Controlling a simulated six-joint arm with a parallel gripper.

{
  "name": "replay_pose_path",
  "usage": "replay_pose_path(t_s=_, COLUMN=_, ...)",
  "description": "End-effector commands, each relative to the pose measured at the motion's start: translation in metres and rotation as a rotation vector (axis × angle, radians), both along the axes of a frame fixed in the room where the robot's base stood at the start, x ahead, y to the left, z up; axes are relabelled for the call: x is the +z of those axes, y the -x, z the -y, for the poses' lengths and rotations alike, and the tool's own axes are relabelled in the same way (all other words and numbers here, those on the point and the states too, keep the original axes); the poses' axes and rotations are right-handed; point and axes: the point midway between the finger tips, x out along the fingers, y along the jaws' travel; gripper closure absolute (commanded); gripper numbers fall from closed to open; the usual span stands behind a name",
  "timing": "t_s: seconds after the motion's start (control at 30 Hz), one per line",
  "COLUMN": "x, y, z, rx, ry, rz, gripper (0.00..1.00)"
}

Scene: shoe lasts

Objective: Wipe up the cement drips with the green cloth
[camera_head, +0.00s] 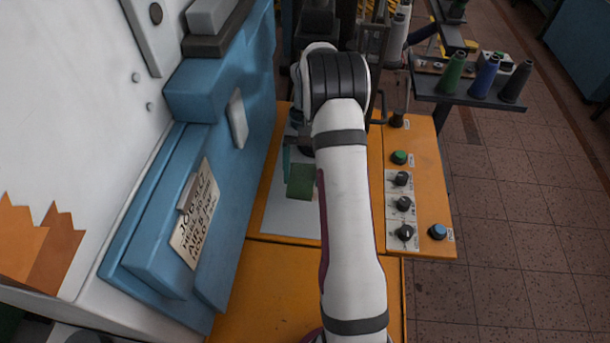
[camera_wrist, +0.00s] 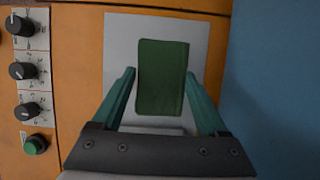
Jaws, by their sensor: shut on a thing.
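The green cloth (camera_wrist: 162,77) is a folded rectangular pad between the two teal fingers of my gripper (camera_wrist: 160,92) in the wrist view. My gripper is shut on it, over a pale grey plate (camera_wrist: 118,40). In the head view the cloth (camera_head: 301,182) shows left of my arm, with one teal finger (camera_head: 287,160) beside it and the plate (camera_head: 290,216) below. I cannot tell whether the cloth touches the plate. No cement drips can be made out; the cloth and my arm hide part of the plate.
The plate lies on an orange bench (camera_head: 255,275). A blue machine housing (camera_head: 165,215) stands close on the left. Knobs and buttons (camera_head: 402,204) line the right side of the bench. Thread spools (camera_head: 485,76) stand on a dark shelf at the upper right.

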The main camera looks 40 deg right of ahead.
Motion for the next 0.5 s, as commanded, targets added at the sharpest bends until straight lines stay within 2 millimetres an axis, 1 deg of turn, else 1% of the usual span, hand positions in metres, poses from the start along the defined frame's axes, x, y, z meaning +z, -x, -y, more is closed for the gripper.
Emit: replay_pose_path(t_s=0.5, x=-0.046, y=0.001, z=0.000, rx=0.002, ry=0.000, rz=-0.002, gripper=0.68)
